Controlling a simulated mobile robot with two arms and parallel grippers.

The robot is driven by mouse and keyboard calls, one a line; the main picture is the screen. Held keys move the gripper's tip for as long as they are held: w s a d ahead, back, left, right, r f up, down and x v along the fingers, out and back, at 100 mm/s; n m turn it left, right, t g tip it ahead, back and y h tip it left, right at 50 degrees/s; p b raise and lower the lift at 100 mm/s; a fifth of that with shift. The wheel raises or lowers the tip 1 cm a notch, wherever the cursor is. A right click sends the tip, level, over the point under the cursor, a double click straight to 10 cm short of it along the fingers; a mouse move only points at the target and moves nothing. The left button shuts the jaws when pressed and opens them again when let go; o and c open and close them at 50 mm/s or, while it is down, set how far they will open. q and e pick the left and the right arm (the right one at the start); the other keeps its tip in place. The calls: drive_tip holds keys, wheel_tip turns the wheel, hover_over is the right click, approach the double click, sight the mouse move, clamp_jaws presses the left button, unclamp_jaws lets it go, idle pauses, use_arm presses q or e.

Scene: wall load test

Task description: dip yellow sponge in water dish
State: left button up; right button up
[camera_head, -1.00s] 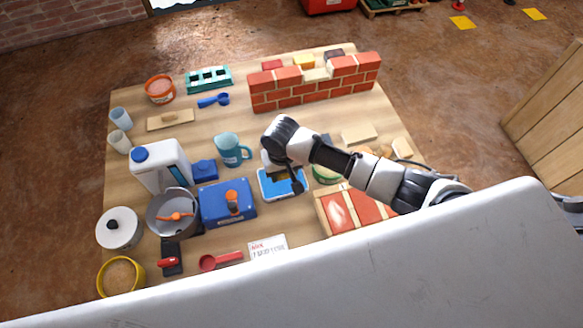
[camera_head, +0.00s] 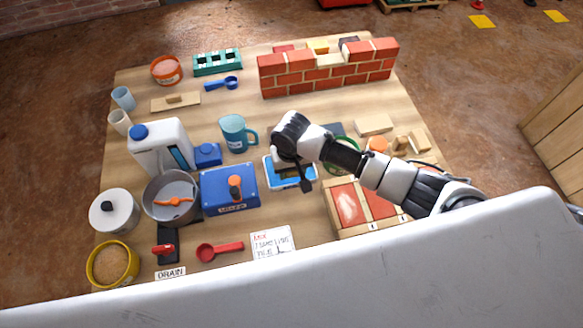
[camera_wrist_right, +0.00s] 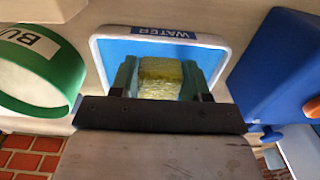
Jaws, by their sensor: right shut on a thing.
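The water dish (camera_head: 269,178) is a shallow blue tray with a white rim in the middle of the table; its "WATER" label shows in the right wrist view (camera_wrist_right: 162,32). My right gripper (camera_head: 290,180) points down over the dish and hides part of it. In the right wrist view my right gripper (camera_wrist_right: 160,80) is shut on the yellow sponge (camera_wrist_right: 160,78), which sits between its two fingers against the blue of the dish. I cannot tell whether the sponge touches the water. The sponge is hidden in the head view. My left gripper does not show.
A blue box (camera_head: 216,198) with an orange-topped knob stands left of the dish. A green-rimmed container (camera_wrist_right: 35,62) is on its other side. A teal mug (camera_head: 233,133) stands behind, the brick wall (camera_head: 327,74) farther back. A lettered card (camera_head: 271,243) lies in front.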

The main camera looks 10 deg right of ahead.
idle(0.4)
drive_tip(key=shift+f, duration=0.5)
idle(0.3)
drive_tip(key=shift+s+f, duration=0.1)
drive_tip(key=shift+f, duration=0.05)
idle(2.0)
drive_tip(key=shift+p, duration=0.35)
wheel_tip(320, 180, up, 7)
drive_tip(key=p, duration=0.8)
idle(0.6)
